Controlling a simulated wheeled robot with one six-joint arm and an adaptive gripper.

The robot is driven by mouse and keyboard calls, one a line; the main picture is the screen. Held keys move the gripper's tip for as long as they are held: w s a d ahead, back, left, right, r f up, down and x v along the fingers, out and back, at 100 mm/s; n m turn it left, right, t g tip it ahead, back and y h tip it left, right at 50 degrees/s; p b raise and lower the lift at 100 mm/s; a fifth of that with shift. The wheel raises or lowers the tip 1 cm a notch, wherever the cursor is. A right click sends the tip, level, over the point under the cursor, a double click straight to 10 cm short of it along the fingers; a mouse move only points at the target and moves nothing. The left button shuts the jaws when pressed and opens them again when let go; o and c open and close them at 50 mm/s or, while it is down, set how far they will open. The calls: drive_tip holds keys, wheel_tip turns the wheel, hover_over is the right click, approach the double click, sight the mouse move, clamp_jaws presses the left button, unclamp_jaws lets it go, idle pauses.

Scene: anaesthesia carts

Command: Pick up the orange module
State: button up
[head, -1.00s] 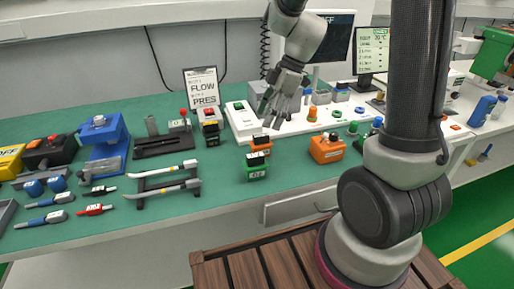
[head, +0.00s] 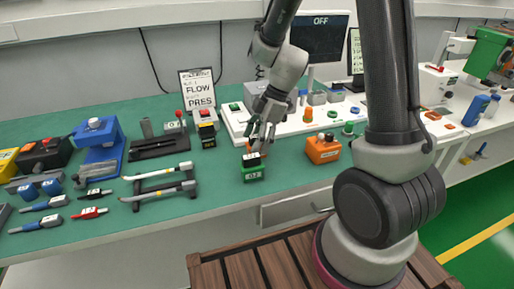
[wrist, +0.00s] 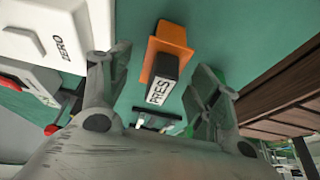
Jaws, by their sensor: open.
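The orange module (wrist: 172,38) has a black block on it with a white label reading PRES. In the wrist view it lies between my gripper's (wrist: 163,68) two spread fingers, with green bench showing on both sides. In the head view my gripper (head: 262,137) points down over this module (head: 249,146), which is mostly hidden behind the fingers and a green module. My gripper is open and holds nothing.
A green module (head: 253,174) with a black top stands just in front. Another orange unit (head: 322,151) stands to the right. A white panel (head: 290,124) with buttons lies behind. A sign reading FLOW and PRES (head: 199,90) stands at left.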

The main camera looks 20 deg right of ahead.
drive_tip(key=c, duration=1)
drive_tip(key=shift+r, duration=0.1)
wheel_tip(320, 180, up, 10)
drive_tip(key=shift+f, duration=0.1)
